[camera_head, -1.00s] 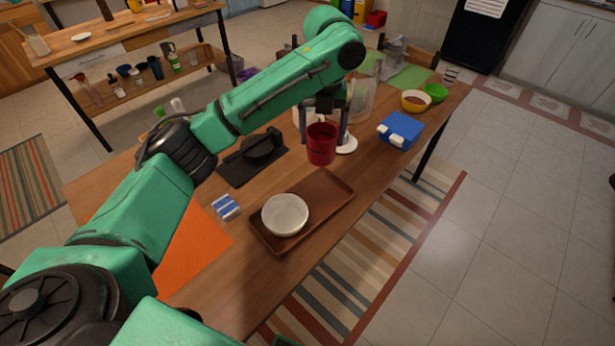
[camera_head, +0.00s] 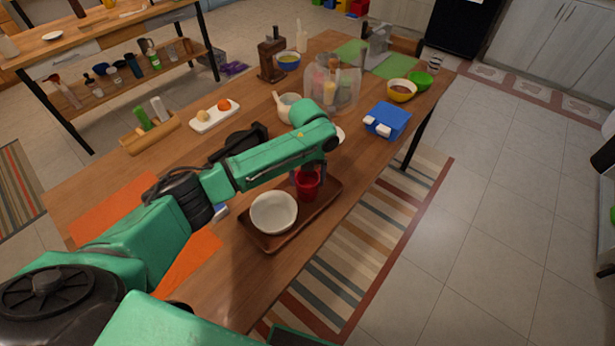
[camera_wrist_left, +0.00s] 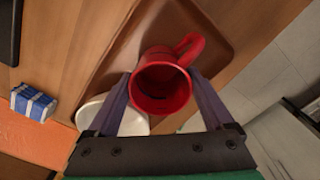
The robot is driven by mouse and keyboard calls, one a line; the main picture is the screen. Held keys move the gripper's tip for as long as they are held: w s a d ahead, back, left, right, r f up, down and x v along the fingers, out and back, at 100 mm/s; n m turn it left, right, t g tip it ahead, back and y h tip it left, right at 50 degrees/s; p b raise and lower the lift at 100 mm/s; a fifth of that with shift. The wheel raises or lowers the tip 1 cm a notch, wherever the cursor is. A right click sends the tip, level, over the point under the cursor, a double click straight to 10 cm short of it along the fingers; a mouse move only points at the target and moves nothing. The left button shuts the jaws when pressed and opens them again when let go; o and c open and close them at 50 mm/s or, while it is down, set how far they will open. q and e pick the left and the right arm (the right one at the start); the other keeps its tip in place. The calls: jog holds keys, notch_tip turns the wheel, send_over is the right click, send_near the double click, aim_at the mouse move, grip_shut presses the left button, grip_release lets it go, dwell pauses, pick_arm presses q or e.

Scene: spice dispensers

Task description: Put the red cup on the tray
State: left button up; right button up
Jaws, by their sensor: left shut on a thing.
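The red cup (camera_head: 308,185) is upright at the far end of the brown tray (camera_head: 328,206). In the left wrist view the red cup (camera_wrist_left: 160,88) sits between the two fingers, its handle pointing away from the gripper. My left gripper (camera_head: 307,172) is shut on the cup from above. In the left wrist view my left gripper (camera_wrist_left: 163,84) has a finger on each side of the cup. The cup is over the tray; I cannot tell whether its base touches it. My right gripper is not in view.
A white bowl (camera_head: 273,212) sits on the near part of the tray. A blue box (camera_head: 387,120) stands to the right, and a clear container (camera_head: 335,90) stands behind. A blue-and-white packet (camera_wrist_left: 33,102) lies left of the tray in the left wrist view.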

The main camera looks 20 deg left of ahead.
pick_arm(q)
jog(key=shift+w+f, duration=0.1)
jog(key=shift+f, duration=0.05)
jog(key=o, duration=1.4)
notch_tip(320, 180, up, 12)
jog(key=shift+r+b, duration=0.2)
jog(key=shift+b, duration=0.2)
